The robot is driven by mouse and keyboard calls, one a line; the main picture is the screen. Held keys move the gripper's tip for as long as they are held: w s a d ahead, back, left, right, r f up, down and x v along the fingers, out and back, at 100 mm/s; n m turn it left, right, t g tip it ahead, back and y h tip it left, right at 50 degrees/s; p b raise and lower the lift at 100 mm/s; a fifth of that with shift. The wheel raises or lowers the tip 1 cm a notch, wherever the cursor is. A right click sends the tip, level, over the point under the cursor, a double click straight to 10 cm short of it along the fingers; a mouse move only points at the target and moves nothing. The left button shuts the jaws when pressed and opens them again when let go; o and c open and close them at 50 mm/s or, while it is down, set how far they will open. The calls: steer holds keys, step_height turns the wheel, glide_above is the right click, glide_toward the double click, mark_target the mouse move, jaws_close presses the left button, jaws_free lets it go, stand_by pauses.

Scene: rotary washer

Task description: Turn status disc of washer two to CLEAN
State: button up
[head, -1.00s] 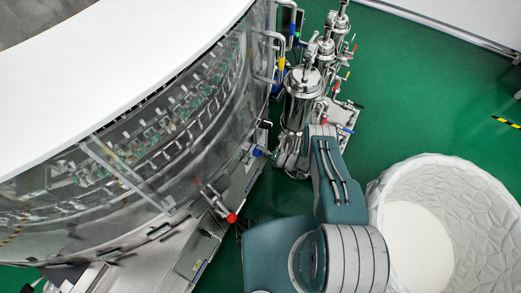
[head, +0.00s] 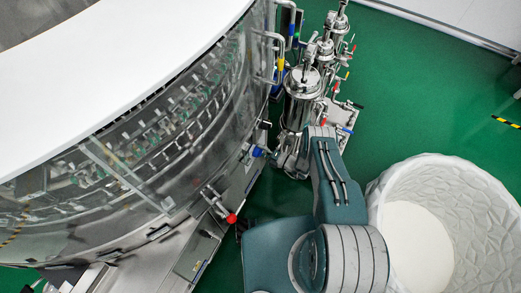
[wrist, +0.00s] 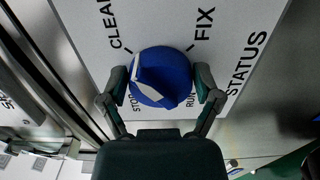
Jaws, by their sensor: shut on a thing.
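In the wrist view, the blue status disc (wrist: 172,62) sits on a pale panel (wrist: 150,18) lettered CLEAN, FIX, STOP, RUN and STATUS. A white marking (wrist: 146,82) runs across the disc, from near the tick by CLEAN down towards the lower side. I cannot tell which end is the pointer. My gripper (wrist: 161,86) is shut on the disc, with one finger at its left side and one at its right. The lower labels are partly hidden by the disc and fingers. In the head view, the disc cannot be made out beyond my arm.
The large round washer (head: 200,110) with its white top (head: 100,65) fills the left of the head view. Steel vessels (head: 303,95) with pipes stand beyond my arm. A white textured tub (head: 480,200) stands at the right. Green floor (head: 410,100) is clear behind it.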

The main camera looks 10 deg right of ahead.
steer(key=shift+s+a+f, duration=0.1)
steer(key=shift+s+f, duration=0.15)
steer(key=shift+s, duration=0.05)
steer(key=o, duration=0.9)
steer(key=shift+w, duration=0.1)
steer(key=shift+r, duration=0.1)
steer(key=v, duration=1.2)
